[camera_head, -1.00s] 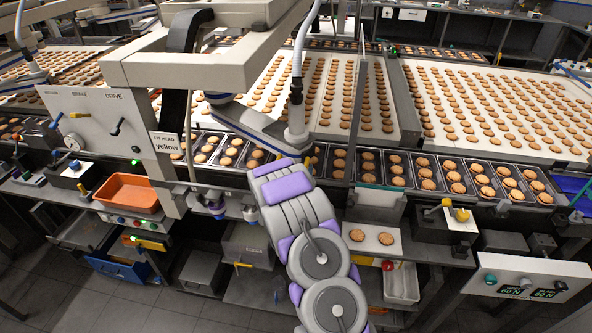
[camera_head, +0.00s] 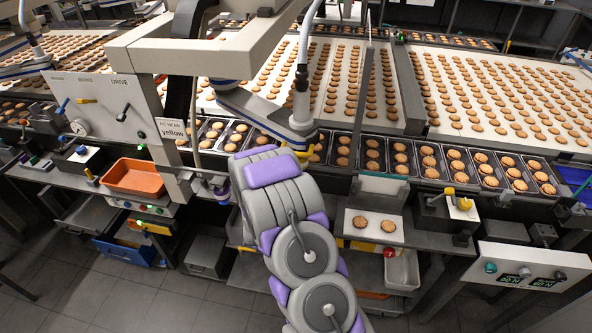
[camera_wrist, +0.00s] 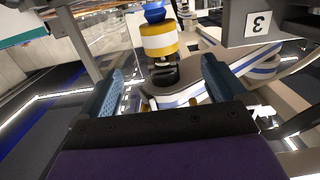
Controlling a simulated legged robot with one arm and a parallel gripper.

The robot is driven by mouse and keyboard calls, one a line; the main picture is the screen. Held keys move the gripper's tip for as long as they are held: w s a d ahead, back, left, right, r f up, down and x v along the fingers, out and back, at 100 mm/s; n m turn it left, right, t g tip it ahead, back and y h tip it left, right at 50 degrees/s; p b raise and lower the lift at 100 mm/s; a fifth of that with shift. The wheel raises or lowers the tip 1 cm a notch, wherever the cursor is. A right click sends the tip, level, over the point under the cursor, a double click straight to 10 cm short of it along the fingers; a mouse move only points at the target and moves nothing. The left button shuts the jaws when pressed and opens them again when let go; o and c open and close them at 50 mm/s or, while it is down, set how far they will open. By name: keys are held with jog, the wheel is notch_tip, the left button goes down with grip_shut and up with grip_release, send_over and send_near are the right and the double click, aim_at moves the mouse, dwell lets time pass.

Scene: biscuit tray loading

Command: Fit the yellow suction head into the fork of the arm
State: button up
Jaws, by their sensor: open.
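The yellow suction head, a cylinder with a yellow band (camera_wrist: 159,46), a white band and a blue end, shows in the wrist view beyond my gripper. A black part adjoins its lower end. My gripper (camera_wrist: 163,78) is open, its two blue fingers apart with nothing clamped between them. The white and blue arm (camera_wrist: 190,93) lies just behind the black part. In the head view the arm's end (camera_head: 299,133) hangs over the tray line, partly behind my arm, with small yellow pieces beside it. I cannot tell whether the head sits in the fork. My gripper is hidden there.
A panel (camera_head: 100,107) carries a DRIVE lever, and a sign (camera_head: 172,130) reads "FIT HEAD yellow". An orange bin (camera_head: 134,178) stands on the left bench. Biscuit trays (camera_head: 372,155) run along the line. A control box (camera_head: 530,270) stands at the right.

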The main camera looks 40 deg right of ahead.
jog(key=shift+v, duration=1.85)
jog(key=w+a+r+n+g+y, duration=0.15)
jog(key=w+a+y, duration=0.25)
jog(key=a+y, duration=0.55)
jog(key=s+a+r+n+g+y+b, duration=0.1)
jog(key=s+a+r+n+y, duration=0.2)
jog(key=a, duration=0.4)
jog(key=s+a+r+g, duration=0.2)
jog(key=s+a, duration=0.3)
jog(key=a, duration=0.3)
jog(key=s+a+r+n+g, duration=0.1)
jog(key=s+r+g, duration=0.1)
jog(key=s, duration=0.8)
jog(key=s+a+r+n+g, duration=0.1)
jog(key=s+r+n+g, duration=0.1)
jog(key=s, duration=0.9)
jog(key=s+a+r+n+g, duration=0.1)
jog(key=s+r+g, duration=0.3)
jog(key=s, duration=0.6)
jog(key=shift+s+a+r+n+b, duration=0.2)
jog(key=shift+r+n+b, duration=0.2)
jog(key=shift+r+n, duration=0.35)
jog(key=shift+g+y, duration=0.25)
